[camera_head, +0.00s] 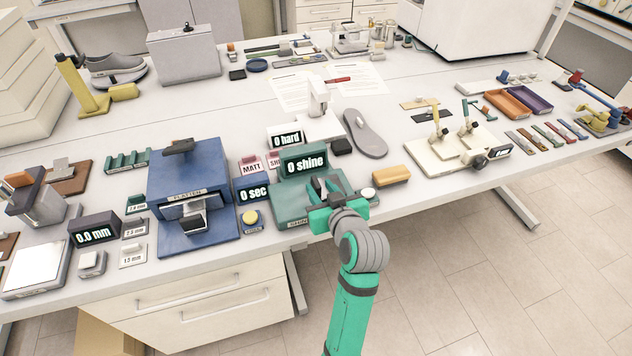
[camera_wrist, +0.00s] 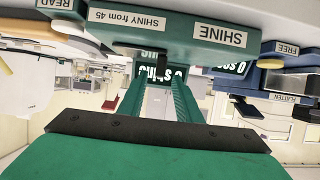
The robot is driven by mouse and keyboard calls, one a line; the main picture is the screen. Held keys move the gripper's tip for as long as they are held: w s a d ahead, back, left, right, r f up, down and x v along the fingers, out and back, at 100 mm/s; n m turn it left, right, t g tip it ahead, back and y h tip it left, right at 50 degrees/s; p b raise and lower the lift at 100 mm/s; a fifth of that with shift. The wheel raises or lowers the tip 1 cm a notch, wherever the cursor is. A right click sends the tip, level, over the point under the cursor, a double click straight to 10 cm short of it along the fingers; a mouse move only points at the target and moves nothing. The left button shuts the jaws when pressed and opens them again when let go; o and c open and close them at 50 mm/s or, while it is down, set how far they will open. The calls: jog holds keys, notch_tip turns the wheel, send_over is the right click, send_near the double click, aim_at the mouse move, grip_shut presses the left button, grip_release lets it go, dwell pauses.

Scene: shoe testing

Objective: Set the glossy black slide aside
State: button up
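My gripper (camera_head: 325,187) is over the green shine tester (camera_head: 293,205), whose display reads "0 shine". In the wrist view its two green fingers (camera_wrist: 160,85) stand apart, with a clear gap and nothing visible held between them. A dark flat piece (camera_wrist: 150,53) lies on the tester's base just beyond the fingertips. It may be the glossy black slide, but I cannot tell for sure. In the head view my gripper covers that spot. A small black block (camera_head: 341,146) lies behind the tester, apart from my gripper.
A blue platen press (camera_head: 190,180) stands left of the tester. MATT and SHINY label cards (camera_head: 251,165) are behind it. A grey sole (camera_head: 365,133) and a tan block (camera_head: 391,175) lie to the right. Clear table lies right of the tan block, before a cream fixture board (camera_head: 450,160).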

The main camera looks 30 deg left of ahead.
aim_at(317, 183)
jog(key=shift+x, duration=2.35)
grip_shut()
